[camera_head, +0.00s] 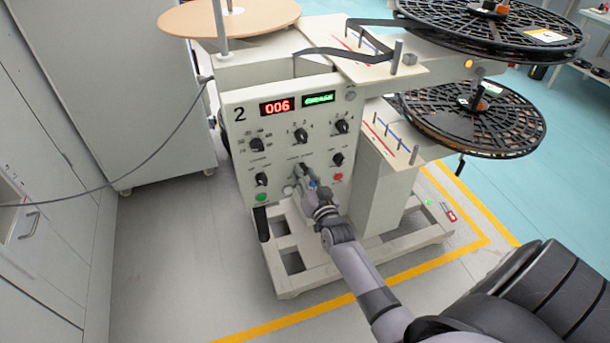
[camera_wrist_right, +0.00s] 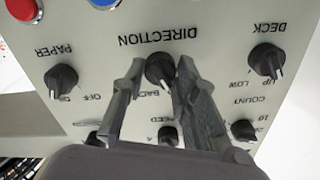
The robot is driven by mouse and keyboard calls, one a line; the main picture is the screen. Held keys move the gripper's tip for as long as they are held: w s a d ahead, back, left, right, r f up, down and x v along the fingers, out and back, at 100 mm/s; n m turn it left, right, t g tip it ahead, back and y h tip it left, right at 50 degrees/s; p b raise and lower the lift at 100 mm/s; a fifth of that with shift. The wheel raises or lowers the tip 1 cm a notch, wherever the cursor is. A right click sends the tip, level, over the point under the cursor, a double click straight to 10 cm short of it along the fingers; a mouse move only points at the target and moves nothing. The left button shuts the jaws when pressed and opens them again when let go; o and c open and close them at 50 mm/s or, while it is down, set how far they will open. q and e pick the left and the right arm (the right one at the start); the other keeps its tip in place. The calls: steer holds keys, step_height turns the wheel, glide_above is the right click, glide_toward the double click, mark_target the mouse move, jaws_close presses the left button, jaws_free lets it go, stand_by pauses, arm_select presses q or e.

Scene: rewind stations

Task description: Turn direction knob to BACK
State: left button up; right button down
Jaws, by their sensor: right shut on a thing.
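The direction knob (camera_wrist_right: 159,68) is a black knob under the upside-down DIRECTION label in the right wrist view. Part of a BACK label shows beside it, partly covered by a finger. My right gripper (camera_wrist_right: 157,72) is shut on the knob, with one grey finger on each side. In the head view my right gripper (camera_head: 306,180) is at the lower middle of the station's cream control panel (camera_head: 240,158) and largely hides the knob. The knob's exact pointer setting is hard to tell. My left gripper is not in view.
A paper knob (camera_wrist_right: 61,78) and a deck knob (camera_wrist_right: 266,60) flank it in the wrist view. Red (camera_wrist_right: 21,8) and blue (camera_wrist_right: 104,3) buttons are close by. Film reels (camera_head: 470,120) overhang the station's right side. A grey cabinet (camera_head: 115,90) stands left.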

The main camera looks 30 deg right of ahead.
steer(key=m, duration=0.5)
steer(key=m+b, duration=0.1)
steer(key=m, duration=0.4)
steer(key=shift+m, duration=0.3)
stand_by(0.4)
steer(key=c, duration=1.2)
jaws_free()
steer(key=shift+c, duration=0.2)
steer(key=shift+s, duration=0.1)
steer(key=v, duration=1.2)
